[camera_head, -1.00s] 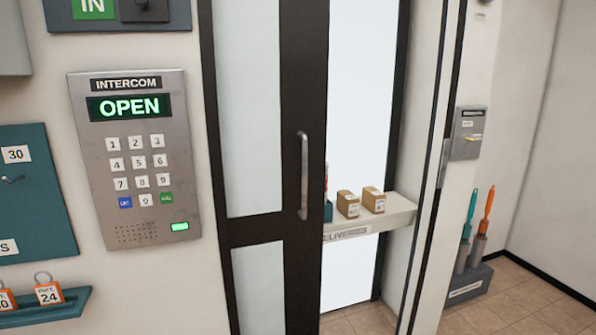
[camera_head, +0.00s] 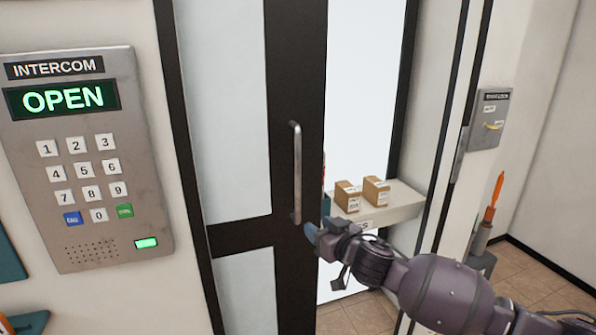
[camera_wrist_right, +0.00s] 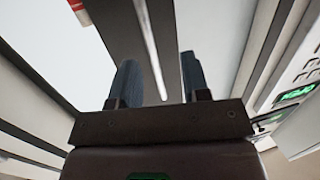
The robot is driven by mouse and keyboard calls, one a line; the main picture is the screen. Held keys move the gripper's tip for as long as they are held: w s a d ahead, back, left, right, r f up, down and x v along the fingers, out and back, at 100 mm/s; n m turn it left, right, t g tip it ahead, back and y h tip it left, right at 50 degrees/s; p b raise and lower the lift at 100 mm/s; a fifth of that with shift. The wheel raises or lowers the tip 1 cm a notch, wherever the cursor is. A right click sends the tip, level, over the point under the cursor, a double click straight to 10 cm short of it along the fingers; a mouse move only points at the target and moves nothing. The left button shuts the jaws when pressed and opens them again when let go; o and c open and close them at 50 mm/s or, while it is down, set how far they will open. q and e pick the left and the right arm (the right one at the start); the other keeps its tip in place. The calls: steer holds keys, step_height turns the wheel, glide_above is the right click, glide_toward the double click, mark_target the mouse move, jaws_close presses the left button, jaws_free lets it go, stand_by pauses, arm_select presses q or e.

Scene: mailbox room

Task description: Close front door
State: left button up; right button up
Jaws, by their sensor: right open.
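The front door (camera_head: 292,110) is a dark-framed sliding door with frosted glass panes, standing partly open with a bright gap at its right. A vertical metal handle (camera_head: 297,172) is on its dark right stile. My right gripper (camera_head: 311,232) is at the lower end of the handle, with its arm coming in from the lower right. In the right wrist view the gripper (camera_wrist_right: 158,80) is open, its two blue fingers apart with the handle (camera_wrist_right: 152,50) showing between them. Whether the fingers touch it I cannot tell. My left gripper is not in view.
An intercom (camera_head: 85,160) reading OPEN is on the wall at left. A delivery shelf (camera_head: 400,205) with small boxes (camera_head: 347,196) shows beyond the gap. A grey wall unit (camera_head: 489,118) and an orange-handled tool (camera_head: 494,195) are at right.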

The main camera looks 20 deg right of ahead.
steer(key=t, duration=0.1)
glide_toward(300, 169)
steer(key=x, duration=1.1)
steer(key=shift+s+a+b, duration=0.1)
steer(key=shift+b, duration=0.3)
jaws_close()
